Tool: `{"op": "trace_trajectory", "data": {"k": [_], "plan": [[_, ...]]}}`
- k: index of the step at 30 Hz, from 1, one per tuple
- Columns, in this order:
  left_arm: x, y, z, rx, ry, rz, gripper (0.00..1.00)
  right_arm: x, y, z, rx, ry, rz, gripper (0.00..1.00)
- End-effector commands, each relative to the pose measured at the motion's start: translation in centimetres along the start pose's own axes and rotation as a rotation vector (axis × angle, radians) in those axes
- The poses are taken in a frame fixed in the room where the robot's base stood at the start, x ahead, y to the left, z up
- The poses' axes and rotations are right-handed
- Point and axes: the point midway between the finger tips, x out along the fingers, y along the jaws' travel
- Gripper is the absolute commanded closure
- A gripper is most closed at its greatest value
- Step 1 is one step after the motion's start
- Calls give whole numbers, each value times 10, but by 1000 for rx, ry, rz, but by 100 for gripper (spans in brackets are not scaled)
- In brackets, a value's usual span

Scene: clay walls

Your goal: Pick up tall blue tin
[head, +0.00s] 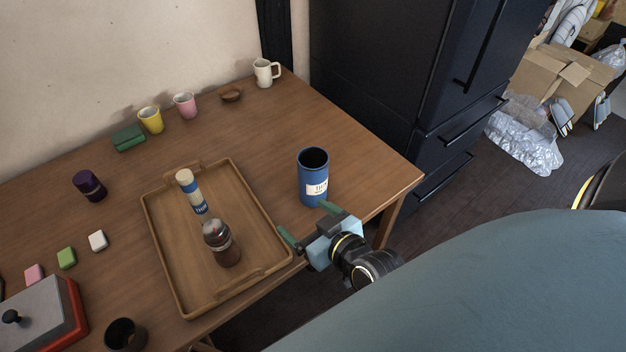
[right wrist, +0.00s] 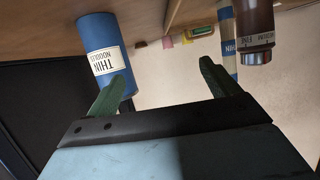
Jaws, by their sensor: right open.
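The tall blue tin (head: 312,172) stands upright on the wooden table near its front right edge. It is open at the top and has a white label. My right gripper (head: 308,222) is at the table's front edge, just in front of the tin, with its green fingers apart and nothing between them. In the right wrist view the picture is upside down; the blue tin (right wrist: 103,50) is beyond the left finger, not between the fingers of the gripper (right wrist: 160,76). I cannot tell whether that finger touches it. My left gripper is out of view.
A wooden tray (head: 163,250) left of the tin holds a pale blue-banded cylinder (head: 190,188) and a brown jar (head: 222,245). A dark cabinet (head: 380,80) is behind right. Bare table surrounds the tin.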

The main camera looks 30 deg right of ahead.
Motion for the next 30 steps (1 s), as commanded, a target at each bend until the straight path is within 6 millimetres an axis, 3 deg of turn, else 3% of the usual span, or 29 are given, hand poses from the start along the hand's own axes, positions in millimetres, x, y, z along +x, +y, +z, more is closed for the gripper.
{"op": "trace_trajectory", "data": {"k": [6, 14, 24, 30], "plan": [[0, 1, 0, 0, 0, 1, 29, 1, 34, -11, 36, 240, 206, 12], [0, 1, 0, 1, 1, 1, 29, -6, 58, -13, 43, 351, 356, 12], [5, 1, 0, 2, 2, 1, 29, 44, 80, -33, 43, 360, 363, 12], [6, -2, 0, 4, 1, -2, 29, 61, 87, -39, 44, 356, 362, 12]]}}
